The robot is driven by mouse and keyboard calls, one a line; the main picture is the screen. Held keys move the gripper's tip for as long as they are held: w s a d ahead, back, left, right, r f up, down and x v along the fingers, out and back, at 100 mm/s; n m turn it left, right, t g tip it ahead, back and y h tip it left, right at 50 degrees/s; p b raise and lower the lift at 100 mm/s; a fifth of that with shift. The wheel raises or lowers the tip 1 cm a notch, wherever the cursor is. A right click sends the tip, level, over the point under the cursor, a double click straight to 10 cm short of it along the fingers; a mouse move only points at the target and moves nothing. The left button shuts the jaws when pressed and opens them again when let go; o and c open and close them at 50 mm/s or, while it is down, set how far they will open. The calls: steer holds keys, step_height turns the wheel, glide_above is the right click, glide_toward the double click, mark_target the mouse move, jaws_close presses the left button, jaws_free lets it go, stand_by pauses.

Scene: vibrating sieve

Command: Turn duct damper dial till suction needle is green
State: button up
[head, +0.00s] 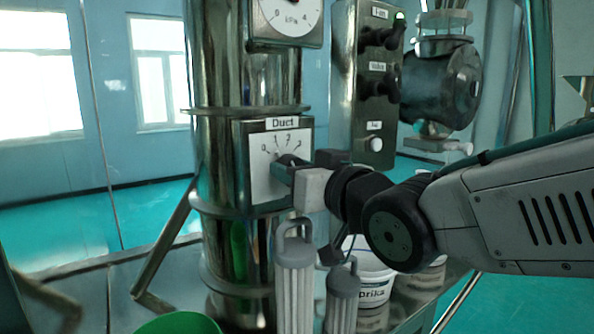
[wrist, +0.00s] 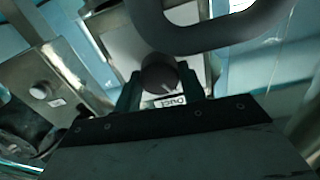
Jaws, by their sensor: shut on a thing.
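The duct damper dial is a dark round knob in the wrist view (wrist: 158,72), on a white plate marked "Duct" and 0 to 3 in the head view (head: 262,182). My gripper (head: 288,167) reaches it from the right. In the wrist view its two fingers (wrist: 160,88) are shut on the knob, one on each side. The fingers and wrist hide most of the dial in the head view. The suction gauge (head: 290,14), marked kPa with 0 and 4, sits above. Its top is cut off, and I cannot see its needle or any green zone.
The shiny metal duct column (head: 222,150) stands behind the plate. A switch panel (head: 376,112) with black knobs is to the right.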

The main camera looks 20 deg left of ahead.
steer(key=shift+m, duration=1.1)
steer(key=o, duration=1)
steer(key=v, duration=0.8)
